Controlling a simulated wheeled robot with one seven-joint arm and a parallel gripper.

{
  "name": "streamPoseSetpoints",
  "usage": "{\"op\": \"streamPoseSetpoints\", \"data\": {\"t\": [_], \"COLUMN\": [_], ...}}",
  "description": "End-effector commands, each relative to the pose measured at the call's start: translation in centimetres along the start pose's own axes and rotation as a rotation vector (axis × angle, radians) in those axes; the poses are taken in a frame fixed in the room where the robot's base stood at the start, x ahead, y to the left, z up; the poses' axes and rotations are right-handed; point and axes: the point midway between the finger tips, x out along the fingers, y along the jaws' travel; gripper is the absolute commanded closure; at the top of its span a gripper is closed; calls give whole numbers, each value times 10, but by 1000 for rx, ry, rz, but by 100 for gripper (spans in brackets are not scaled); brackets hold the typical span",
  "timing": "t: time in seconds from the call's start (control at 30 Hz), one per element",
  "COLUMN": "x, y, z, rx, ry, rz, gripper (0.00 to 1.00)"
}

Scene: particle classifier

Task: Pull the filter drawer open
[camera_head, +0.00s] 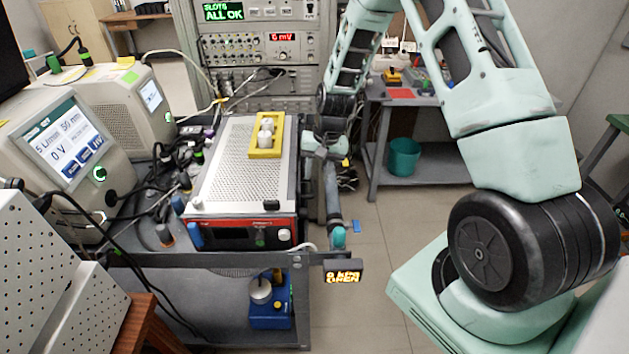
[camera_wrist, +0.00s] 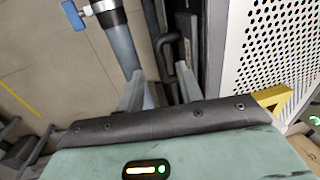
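The red-fronted instrument (camera_head: 240,228) with a perforated top stands on the cart. No part is clearly recognisable as the filter drawer in the head view. In the wrist view, a dark curved handle (camera_wrist: 168,48) stands out beside the instrument's perforated panel (camera_wrist: 262,50); I cannot tell for sure that it is the drawer's handle. My gripper (camera_wrist: 161,82) points down with its two grey fingers apart. The handle shows ahead between the fingers, and I see no clear contact. In the head view my gripper is beside the instrument's right side, its fingertips not clearly visible.
A grey tube (camera_wrist: 120,45) with a blue tag (camera_wrist: 73,15) is close to the left finger. A yellow tray (camera_head: 264,150) with white pieces sits on the instrument. Cables and screen units (camera_head: 66,150) crowd the left.

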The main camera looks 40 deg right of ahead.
Motion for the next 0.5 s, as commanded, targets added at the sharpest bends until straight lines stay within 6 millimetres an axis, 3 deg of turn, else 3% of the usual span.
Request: {"op": "streamPoseSetpoints", "data": {"t": [0.2, 0.5], "x": [33, 48], "y": [-1, -1], "z": [1, 0], "rx": [-1, -2], "ry": [-3, 0], "rz": [0, 0], "gripper": [64, 64]}}
